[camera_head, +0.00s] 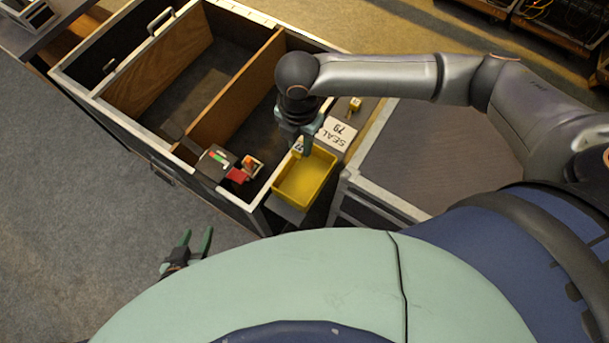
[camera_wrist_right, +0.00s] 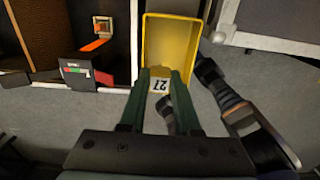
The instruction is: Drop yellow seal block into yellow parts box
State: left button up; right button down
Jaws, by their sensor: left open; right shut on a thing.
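The yellow parts box (camera_head: 305,180) is an open, empty-looking bin at the right end of the crate; the right wrist view shows it ahead of the fingers (camera_wrist_right: 170,45). My right gripper (camera_head: 301,146) is shut on the yellow seal block (camera_head: 298,146), whose white "27" label shows between the green fingers in the right wrist view (camera_wrist_right: 160,85). The block appears at the box's upper rim in the head view; its height above the box is unclear. My left gripper (camera_head: 192,243) is open and empty at the lower left, away from the box.
A white "SEAL 79" card (camera_head: 338,133) lies beside the box, with another small yellow block (camera_head: 355,103) beyond it. A dark device (camera_head: 216,162) and a red piece (camera_head: 238,175) sit at the front of the divided wooden crate (camera_head: 240,95). A grey-topped cabinet (camera_head: 440,140) stands right.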

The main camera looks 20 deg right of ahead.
notch_tip(320, 180, down, 3)
jog(key=shift+r+b, duration=0.15)
jog(key=shift+b, duration=1)
pick_arm(q)
notch_tip(320, 180, down, 4)
jog(key=shift+r, duration=0.25)
pick_arm(e)
jog(key=shift+r, duration=0.1)
jog(key=c, duration=0.5)
grip_release()
jog(key=shift+c, duration=0.2)
pick_arm(q)
jog(key=shift+r, duration=0.1)
jog(key=shift+r+p, duration=0.55)
jog(key=shift+p, duration=0.05)
pick_arm(e)
notch_tip(320, 180, up, 12)
jog(key=shift+r, duration=0.25)
